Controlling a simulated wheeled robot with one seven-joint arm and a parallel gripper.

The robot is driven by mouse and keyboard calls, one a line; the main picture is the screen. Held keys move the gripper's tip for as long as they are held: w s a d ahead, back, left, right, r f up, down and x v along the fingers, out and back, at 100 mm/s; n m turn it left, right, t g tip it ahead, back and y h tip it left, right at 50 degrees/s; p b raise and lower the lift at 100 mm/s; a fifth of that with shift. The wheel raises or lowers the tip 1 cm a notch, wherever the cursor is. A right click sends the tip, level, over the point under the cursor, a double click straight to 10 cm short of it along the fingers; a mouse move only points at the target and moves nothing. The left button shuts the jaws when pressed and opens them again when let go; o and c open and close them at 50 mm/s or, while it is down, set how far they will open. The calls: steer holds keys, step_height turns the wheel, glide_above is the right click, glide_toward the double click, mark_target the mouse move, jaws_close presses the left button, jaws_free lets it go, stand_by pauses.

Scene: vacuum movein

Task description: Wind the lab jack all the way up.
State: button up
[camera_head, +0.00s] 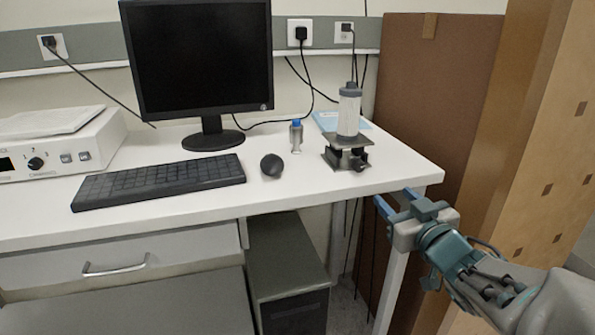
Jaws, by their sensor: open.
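The lab jack (346,155) stands on the white table near its right end, with a dark top plate and a dark knob (359,165) at its front right. Its top plate is a small distance above its base. A clear cylindrical vessel with a grey cap (348,112) stands upright on the jack, a cable rising from its top. My gripper (392,202) is open and empty beside the table's front right corner, to the right of and nearer than the jack, apart from it.
A small blue-capped bottle (296,136) stands left of the jack, with a mouse (271,165) and keyboard (160,182) further left. A monitor (200,65) stands behind. A brown panel (430,100) rises right of the table (300,188). The table front before the jack is clear.

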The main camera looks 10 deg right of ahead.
steer(key=p, duration=0.7)
glide_toward(360, 167)
steer(key=w, duration=0.1)
steer(key=w+p, duration=0.1)
steer(key=p, duration=0.1)
steer(key=w+p, duration=0.1)
steer(key=p, duration=0.1)
steer(key=shift+d+r+y, duration=0.1)
steer(key=shift+d+y, duration=0.05)
steer(key=shift+y, duration=0.15)
steer(key=shift+w, duration=2.65)
steer(key=shift+f, duration=0.25)
steer(key=c, duration=1)
